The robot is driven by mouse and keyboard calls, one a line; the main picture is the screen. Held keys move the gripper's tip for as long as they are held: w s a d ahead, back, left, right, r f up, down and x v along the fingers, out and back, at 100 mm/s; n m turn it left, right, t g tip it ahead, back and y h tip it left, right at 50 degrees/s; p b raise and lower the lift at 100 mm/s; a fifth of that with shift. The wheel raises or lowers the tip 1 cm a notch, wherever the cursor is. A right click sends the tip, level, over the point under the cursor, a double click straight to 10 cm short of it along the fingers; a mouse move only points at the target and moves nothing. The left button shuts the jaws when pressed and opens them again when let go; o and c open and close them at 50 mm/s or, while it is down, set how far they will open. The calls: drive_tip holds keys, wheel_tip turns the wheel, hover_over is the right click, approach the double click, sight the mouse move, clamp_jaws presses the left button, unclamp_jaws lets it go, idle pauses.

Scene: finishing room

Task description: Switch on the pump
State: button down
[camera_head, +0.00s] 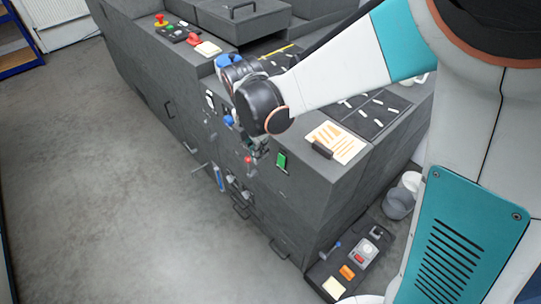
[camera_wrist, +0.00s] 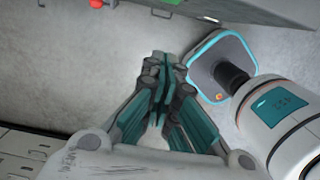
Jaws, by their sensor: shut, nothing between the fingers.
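My gripper (camera_head: 258,149) is at the front face of the grey cabinet (camera_head: 320,205), just below the black wrist. Its teal fingers are together and empty in the wrist view (camera_wrist: 160,60). Near it on the cabinet front are a red knob (camera_head: 248,160) and a green rectangular part (camera_head: 281,160). Both show at the top edge of the wrist view, the red knob (camera_wrist: 97,3) to the left and the green part (camera_wrist: 169,2) above the fingertips. I cannot tell whether the fingers touch anything. No control is readably marked as the pump switch.
A blue knob (camera_head: 229,121) and a blue handle (camera_head: 218,178) are also on the cabinet front. A low control box (camera_head: 318,277) with an orange switch (camera_head: 347,272) lies at lower right. A bucket (camera_head: 398,204) stands beside the cabinet. The floor at left is clear.

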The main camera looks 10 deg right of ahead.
sight(281, 161)
drive_tip(key=w+d+f+b, duration=0.3)
drive_tip(key=d+f+b, duration=0.1)
drive_tip(key=f, duration=0.6)
drive_tip(key=shift+d+f+b, duration=0.15)
drive_tip(key=shift+d+b, duration=0.05)
drive_tip(key=shift+b, duration=0.25)
drive_tip(key=shift+w+d+f, duration=0.25)
drive_tip(key=shift+d+f, duration=0.05)
drive_tip(key=shift+f, duration=0.05)
drive_tip(key=shift+r, duration=0.2)
